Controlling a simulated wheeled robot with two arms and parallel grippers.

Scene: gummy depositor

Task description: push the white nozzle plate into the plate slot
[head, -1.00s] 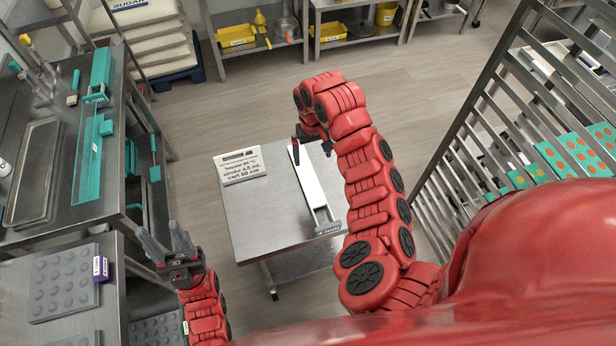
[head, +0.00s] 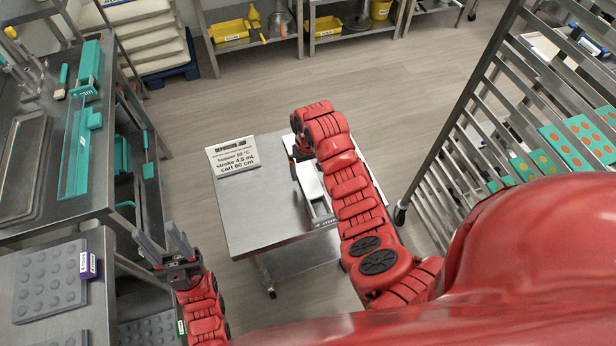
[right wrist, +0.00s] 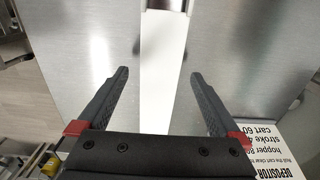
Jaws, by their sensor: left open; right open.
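The white nozzle plate (head: 309,182) is a long strip lying on a steel cart top (head: 262,212). My right arm partly covers it in the head view. In the right wrist view the plate (right wrist: 164,85) runs lengthwise between the fingers, with a metal piece at its far end. My right gripper (right wrist: 159,73) is open, a finger on each side of the strip and apart from it. In the head view my right gripper (head: 296,155) is over the plate's far end, partly hidden. My left gripper (head: 157,238) is open and empty, left of the cart. I cannot make out the plate slot.
A printed job sign (head: 233,158) stands on the cart's left part. A steel bench with teal tools (head: 80,140) is at the left, with a grey moulded tray (head: 50,282) nearer. A tall rack (head: 480,110) with teal trays is at the right. Floor behind the cart is clear.

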